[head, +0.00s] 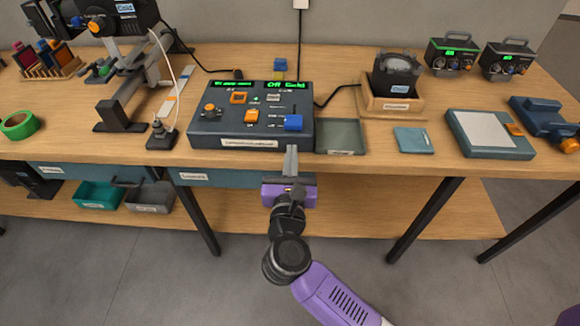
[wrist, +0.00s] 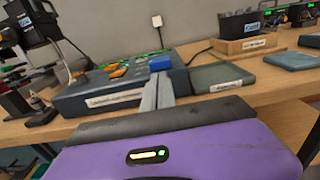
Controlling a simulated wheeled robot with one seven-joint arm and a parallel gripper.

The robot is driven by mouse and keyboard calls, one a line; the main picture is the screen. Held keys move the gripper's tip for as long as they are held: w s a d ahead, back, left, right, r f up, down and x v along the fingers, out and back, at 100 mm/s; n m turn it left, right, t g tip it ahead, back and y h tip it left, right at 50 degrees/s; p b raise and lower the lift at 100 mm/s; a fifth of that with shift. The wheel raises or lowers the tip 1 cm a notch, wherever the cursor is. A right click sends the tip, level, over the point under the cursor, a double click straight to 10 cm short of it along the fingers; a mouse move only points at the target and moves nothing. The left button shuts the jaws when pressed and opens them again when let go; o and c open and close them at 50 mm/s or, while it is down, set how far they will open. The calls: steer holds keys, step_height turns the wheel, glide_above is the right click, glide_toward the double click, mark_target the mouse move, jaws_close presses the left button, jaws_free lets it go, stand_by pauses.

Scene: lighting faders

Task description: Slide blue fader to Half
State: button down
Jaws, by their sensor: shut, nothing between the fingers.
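The lighting console (head: 240,139) is a dark grey box on the table with green displays on top. The blue fader (head: 293,122) is a blue cap at the console's front right corner. It also shows in the wrist view (wrist: 160,63). Orange controls (head: 251,116) sit to its left. My gripper (head: 291,150) is shut and empty. Its fingertips are just in front of the console's front right, below the blue cap in the head view. In the wrist view the fingers (wrist: 158,92) point at the blue cap; I cannot tell whether they touch.
A shallow grey-green tray (head: 340,151) stands just right of the console. A lamp stand (head: 122,115) and a small black stand (head: 161,135) are on the left. A wooden box (head: 394,105) is at the back right. A drawer (head: 230,178) lies under the table edge.

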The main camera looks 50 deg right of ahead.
mark_target(293, 128)
steer(key=p+x, duration=0.1)
steer(key=x, duration=0.5)
steer(key=shift+w+d, duration=0.15)
steer(key=shift+d, duration=0.1)
